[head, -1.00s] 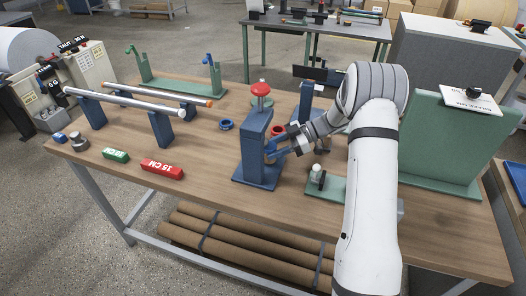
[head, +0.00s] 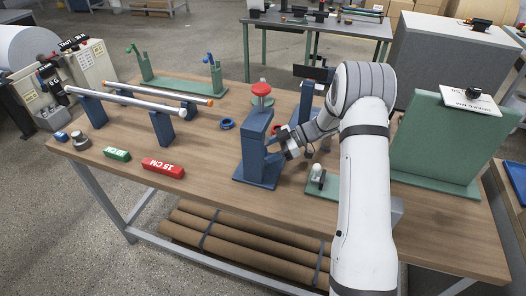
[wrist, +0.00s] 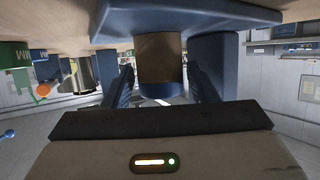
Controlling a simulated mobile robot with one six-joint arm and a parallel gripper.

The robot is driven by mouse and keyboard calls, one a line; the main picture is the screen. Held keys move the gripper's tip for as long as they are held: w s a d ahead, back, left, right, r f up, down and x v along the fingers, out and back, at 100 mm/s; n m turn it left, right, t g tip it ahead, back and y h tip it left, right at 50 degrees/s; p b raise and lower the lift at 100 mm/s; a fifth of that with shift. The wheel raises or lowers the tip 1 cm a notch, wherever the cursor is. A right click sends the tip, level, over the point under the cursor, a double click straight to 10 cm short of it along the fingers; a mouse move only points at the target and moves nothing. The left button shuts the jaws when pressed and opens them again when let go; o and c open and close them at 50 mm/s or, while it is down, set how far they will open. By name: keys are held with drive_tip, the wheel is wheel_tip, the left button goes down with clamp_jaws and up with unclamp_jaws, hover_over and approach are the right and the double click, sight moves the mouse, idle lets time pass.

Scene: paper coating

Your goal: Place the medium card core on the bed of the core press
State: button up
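The core press (head: 256,150) is a blue upright frame with a red knob (head: 261,89), standing near the middle of the table. My gripper (head: 281,149) is at its right side, pointing in at it. In the wrist view, which is upside down, a brown cylinder, the medium card core (wrist: 160,57), stands against the blue bed (wrist: 195,14) of the press. My gripper (wrist: 161,82) has one finger on each side of the core, with narrow gaps showing. A blue part meets the core's other end.
A green stand with a white knob (head: 317,176) is just right of the press. A blue ring (head: 227,124) lies left of it, and a red ring shows partly behind my gripper. A rod rack (head: 163,128) and green and red blocks (head: 163,168) are at left. The front middle is clear.

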drive_tip(key=shift+o, duration=1)
